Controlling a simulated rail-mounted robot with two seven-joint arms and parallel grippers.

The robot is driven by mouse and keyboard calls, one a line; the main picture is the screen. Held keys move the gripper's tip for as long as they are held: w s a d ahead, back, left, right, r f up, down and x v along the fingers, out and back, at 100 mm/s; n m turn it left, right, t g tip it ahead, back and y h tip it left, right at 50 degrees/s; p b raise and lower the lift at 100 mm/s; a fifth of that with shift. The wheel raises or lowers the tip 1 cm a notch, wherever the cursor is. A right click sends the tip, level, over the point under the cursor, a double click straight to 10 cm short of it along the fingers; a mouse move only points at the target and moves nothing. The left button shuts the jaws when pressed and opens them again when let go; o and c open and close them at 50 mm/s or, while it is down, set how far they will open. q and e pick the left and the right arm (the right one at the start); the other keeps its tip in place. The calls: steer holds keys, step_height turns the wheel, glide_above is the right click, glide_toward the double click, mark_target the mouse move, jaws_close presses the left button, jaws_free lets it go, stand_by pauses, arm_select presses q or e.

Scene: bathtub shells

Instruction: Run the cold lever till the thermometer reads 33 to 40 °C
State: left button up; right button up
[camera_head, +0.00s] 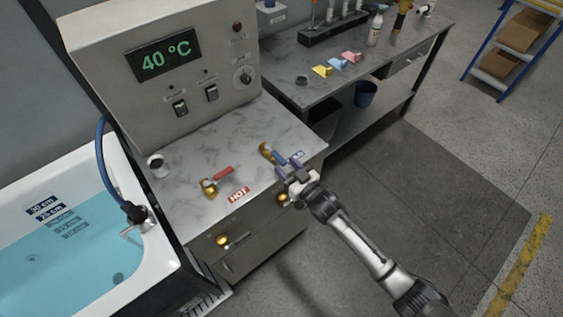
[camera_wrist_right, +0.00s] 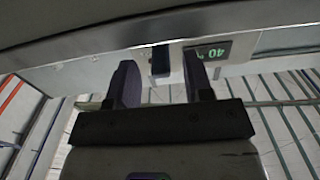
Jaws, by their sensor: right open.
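The thermometer display (camera_head: 165,55) on the grey panel reads 40 °C in green; it also shows at an angle in the right wrist view (camera_wrist_right: 211,52). The cold lever (camera_head: 267,151) has a brass base and a blue handle, near the counter's right front. My right gripper (camera_head: 288,168) is open at the handle's end, partly covering it and the blue label. In the right wrist view a dark blue piece (camera_wrist_right: 161,60), likely the handle, shows between the spread fingers (camera_wrist_right: 161,83); contact cannot be told. The red hot lever (camera_head: 217,176) sits to the left. My left gripper is not in view.
A white bathtub (camera_head: 156,240) of blue water with a blue hose (camera_head: 101,160) is at the left. A small round cup (camera_head: 157,165) stands on the counter. Brass-knobbed cabinet fronts (camera_head: 232,241) are below. A workbench (camera_head: 345,85) stands behind; open floor lies right.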

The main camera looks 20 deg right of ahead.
mark_target(282, 162)
steer(key=shift+x, duration=1.5)
jaws_close()
